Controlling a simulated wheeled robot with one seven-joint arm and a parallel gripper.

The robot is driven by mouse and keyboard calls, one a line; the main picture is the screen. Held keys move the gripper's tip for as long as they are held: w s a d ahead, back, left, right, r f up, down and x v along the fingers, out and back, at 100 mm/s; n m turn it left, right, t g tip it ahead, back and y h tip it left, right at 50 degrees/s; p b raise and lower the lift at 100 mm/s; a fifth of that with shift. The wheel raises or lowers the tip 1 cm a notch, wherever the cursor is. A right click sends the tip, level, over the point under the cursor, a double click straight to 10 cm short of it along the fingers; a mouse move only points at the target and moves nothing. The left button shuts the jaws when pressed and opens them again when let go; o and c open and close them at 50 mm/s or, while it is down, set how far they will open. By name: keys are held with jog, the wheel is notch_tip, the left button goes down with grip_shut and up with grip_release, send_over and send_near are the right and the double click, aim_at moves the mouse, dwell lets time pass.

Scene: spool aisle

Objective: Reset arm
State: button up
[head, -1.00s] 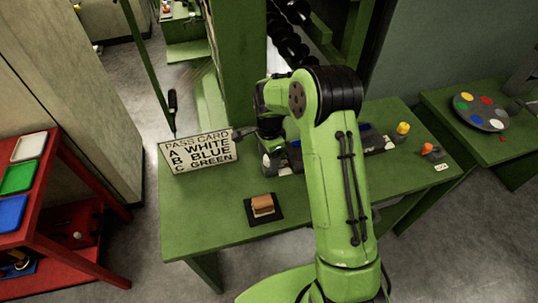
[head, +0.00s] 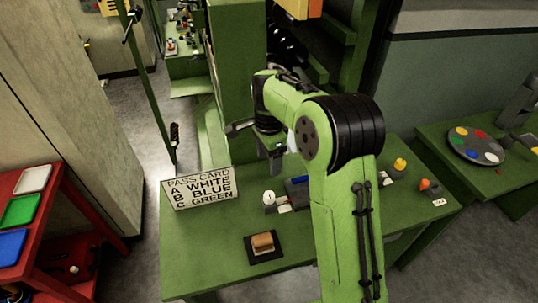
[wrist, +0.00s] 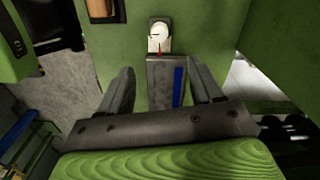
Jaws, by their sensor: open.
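My arm is raised over the green table (head: 200,262), with my gripper (head: 276,168) hanging above its back part, behind the white knob. In the wrist view my gripper (wrist: 163,80) has its two fingers spread apart, with nothing held between them. A white knob (head: 269,197) on a small grey base stands on the table, apart from the gripper; it also shows in the wrist view (wrist: 158,36). A blue part (head: 297,186) lies beside it, partly hidden by my arm. It appears as a blue strip (wrist: 179,82) between the fingers in the wrist view.
A pass card sign (head: 199,188) stands at the table's left. A brown block (head: 262,242) sits on a black pad in front. Yellow (head: 400,164) and orange (head: 425,184) knobs stand at the right. A red rack (head: 35,235) is at left; a green post (head: 235,90) rises behind.

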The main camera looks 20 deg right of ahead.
dwell(0.4)
jog(key=s+r+n+t, duration=0.3)
jog(key=s+r+n, duration=0.4)
jog(key=s+r, duration=0.5)
jog(key=s+f+n+t, duration=0.2)
jog(key=s+n, duration=0.6)
jog(key=s, duration=0.8)
jog(key=shift+f+n+t, duration=0.3)
jog(key=shift+n, duration=0.1)
